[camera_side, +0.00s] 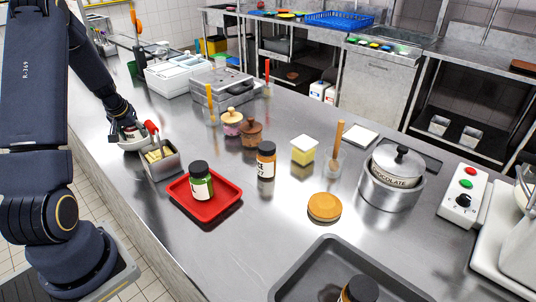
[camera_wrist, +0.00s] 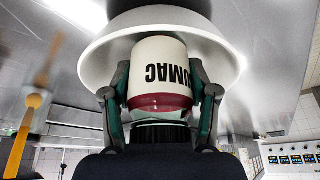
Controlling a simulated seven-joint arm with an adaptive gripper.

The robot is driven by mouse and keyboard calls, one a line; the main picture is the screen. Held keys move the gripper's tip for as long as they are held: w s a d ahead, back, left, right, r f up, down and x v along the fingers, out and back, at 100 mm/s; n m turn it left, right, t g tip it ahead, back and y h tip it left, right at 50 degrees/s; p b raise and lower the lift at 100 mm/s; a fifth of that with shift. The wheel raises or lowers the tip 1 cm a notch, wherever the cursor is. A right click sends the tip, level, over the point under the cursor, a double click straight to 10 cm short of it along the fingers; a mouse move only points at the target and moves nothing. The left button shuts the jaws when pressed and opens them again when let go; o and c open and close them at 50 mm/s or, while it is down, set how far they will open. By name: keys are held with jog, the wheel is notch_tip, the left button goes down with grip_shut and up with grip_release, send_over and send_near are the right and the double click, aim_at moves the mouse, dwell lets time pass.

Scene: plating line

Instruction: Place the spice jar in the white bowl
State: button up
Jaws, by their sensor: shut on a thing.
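The spice jar (camera_wrist: 160,75) has a white label reading "UMAC" upside down, a dark red band and a dark lid. In the wrist view my gripper (camera_wrist: 160,92) is shut on it, one finger on each side. The white bowl (camera_wrist: 92,66) shows its rim around and behind the jar. I cannot tell whether the jar touches the bowl. In the side view my gripper (camera_side: 125,122) is low over the white bowl (camera_side: 120,143) at the counter's left edge. The held jar is not clearly visible there.
A steel container (camera_side: 164,171) with a red-handled tool stands close beside the bowl. A red tray (camera_side: 208,213) holds a green jar (camera_side: 201,184). Another jar (camera_side: 266,160), a wooden disc (camera_side: 324,207) and a pot (camera_side: 389,190) stand farther right. A dark tray (camera_side: 300,272) is in front.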

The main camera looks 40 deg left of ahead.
jog(key=shift+f, duration=0.1)
jog(key=o, duration=1.4)
jog(key=shift+c, duration=0.2)
